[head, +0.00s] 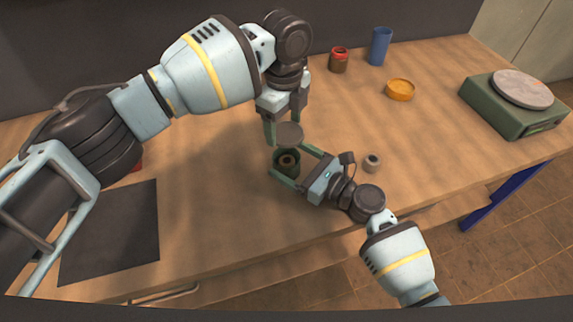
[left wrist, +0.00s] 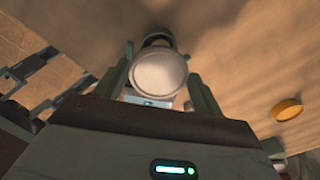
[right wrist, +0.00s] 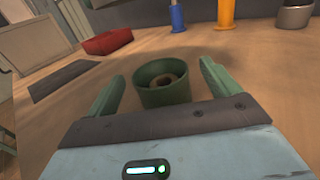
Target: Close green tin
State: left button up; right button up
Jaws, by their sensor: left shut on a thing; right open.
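The green tin (head: 287,163) stands upright and uncovered on the table, with a small ring-shaped thing inside; it also shows in the right wrist view (right wrist: 165,84). My left gripper (head: 287,126) points down and is shut on a round grey lid (head: 290,134), held roughly level above the tin and apart from it. The lid looks pale in the left wrist view (left wrist: 159,74) and hides most of what lies below. My right gripper (head: 286,159) is open, low at the table, one finger on each side of the tin. In the right wrist view gaps show between fingers and tin.
A small grey ring-shaped piece (head: 372,162) lies right of the tin. Behind are an orange round dish or lid (head: 400,90), a red-topped jar (head: 339,61) and a blue cup (head: 380,47). A green scale (head: 512,112) stands right, a black mat (head: 112,235) lies left.

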jog(key=shift+x, duration=1.05)
jog(key=c, duration=1.5)
pick_arm(q)
jog(key=shift+f, duration=2.5)
